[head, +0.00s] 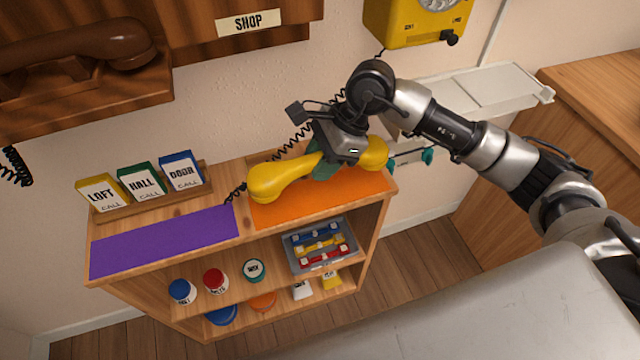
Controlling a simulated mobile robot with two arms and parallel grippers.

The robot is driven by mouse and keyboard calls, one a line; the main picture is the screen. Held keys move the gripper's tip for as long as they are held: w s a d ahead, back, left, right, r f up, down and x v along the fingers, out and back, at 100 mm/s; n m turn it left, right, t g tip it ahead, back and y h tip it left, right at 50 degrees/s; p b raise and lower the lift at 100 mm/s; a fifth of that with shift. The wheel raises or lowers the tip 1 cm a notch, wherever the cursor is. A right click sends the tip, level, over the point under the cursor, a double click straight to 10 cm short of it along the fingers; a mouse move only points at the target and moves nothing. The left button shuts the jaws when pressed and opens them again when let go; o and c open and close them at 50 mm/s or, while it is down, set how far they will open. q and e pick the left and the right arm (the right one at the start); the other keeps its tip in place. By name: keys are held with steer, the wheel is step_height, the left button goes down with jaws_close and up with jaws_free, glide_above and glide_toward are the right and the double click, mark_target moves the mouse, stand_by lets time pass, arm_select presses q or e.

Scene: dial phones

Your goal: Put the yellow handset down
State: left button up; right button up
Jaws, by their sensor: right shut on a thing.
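The yellow handset (278,183) is over the orange mat (345,197) on top of the wooden shelf unit, lying lengthwise from left to right. My right gripper (325,167) is shut on the middle of its grip from above and covers part of it. I cannot tell whether the handset touches the mat. A dark coiled cord runs near the handset's left end and up behind my gripper. The yellow dial phone (415,22) hangs on the wall at the top, partly cut off. My left gripper is not in view.
A purple mat (165,241) lies bare left of the orange one. Behind it a wooden rack (153,200) holds LOFT, HALL and DOOR cards. Lower shelves hold several jars and a grey tray (294,262). A brown handset (75,52) sits upper left; a white ledge (475,90) is at right.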

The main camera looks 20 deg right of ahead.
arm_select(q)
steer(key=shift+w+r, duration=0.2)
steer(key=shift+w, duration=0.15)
arm_select(e)
steer(key=shift+f, duration=2.85)
steer(key=o, duration=1)
steer(key=shift+f, duration=0.1)
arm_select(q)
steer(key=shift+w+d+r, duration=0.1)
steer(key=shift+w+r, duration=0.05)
arm_select(e)
steer(key=shift+o, duration=0.2)
steer(key=shift+d+r, duration=0.2)
steer(key=shift+r, duration=0.2)
steer(key=v, duration=1)
steer(key=shift+a, duration=0.1)
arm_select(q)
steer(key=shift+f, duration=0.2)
arm_select(e)
steer(key=shift+d+r, duration=0.4)
steer(key=shift+r, duration=0.2)
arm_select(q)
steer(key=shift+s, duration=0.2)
